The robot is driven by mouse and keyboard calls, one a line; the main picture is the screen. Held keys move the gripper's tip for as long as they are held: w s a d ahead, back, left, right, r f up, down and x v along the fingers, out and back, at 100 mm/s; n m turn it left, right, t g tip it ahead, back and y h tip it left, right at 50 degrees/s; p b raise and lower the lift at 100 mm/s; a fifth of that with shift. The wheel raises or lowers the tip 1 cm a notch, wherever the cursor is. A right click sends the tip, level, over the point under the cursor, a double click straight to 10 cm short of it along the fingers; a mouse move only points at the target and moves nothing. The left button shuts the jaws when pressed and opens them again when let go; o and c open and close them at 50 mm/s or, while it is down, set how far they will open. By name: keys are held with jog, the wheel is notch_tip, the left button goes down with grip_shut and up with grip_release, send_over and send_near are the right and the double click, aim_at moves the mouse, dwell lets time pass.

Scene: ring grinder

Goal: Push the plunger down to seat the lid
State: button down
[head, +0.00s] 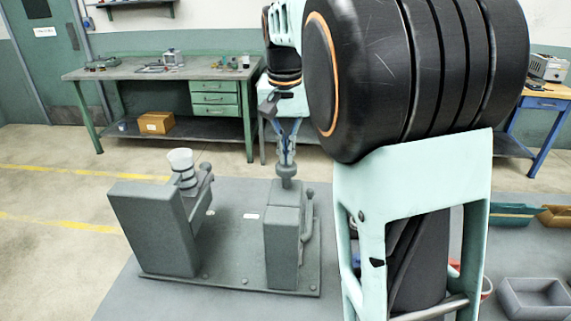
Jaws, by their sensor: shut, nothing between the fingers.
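The grey ring grinder stands on a base plate (245,233) with two upright blocks. The right block (284,225) has a round dark knob, the plunger (287,176), on its top. My gripper (288,158) points down right above this plunger, its fingers shut and empty. The fingertips look to be at or very near the knob; I cannot tell whether they touch. The lid is not clearly made out. The left block (155,228) has a white cup-shaped part (180,158) above dark and light bands beside it.
My own arm fills the right middle and hides part of the bench top. A lever handle (309,215) stands beside the right block. Grey trays (534,298) and a teal bin (512,215) lie at the right. A green workbench (165,72) stands behind.

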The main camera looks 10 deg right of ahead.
aim_at(286, 166)
jog(key=shift+f+b, duration=1.05)
jog(key=shift+f, duration=0.7)
jog(key=shift+s+f, duration=0.1)
jog(key=shift+s, duration=0.05)
jog(key=shift+f, duration=0.1)
notch_tip(286, 166, up, 10)
jog(key=p, duration=0.8)
jog(key=shift+f, duration=0.25)
jog(key=shift+f, duration=0.1)
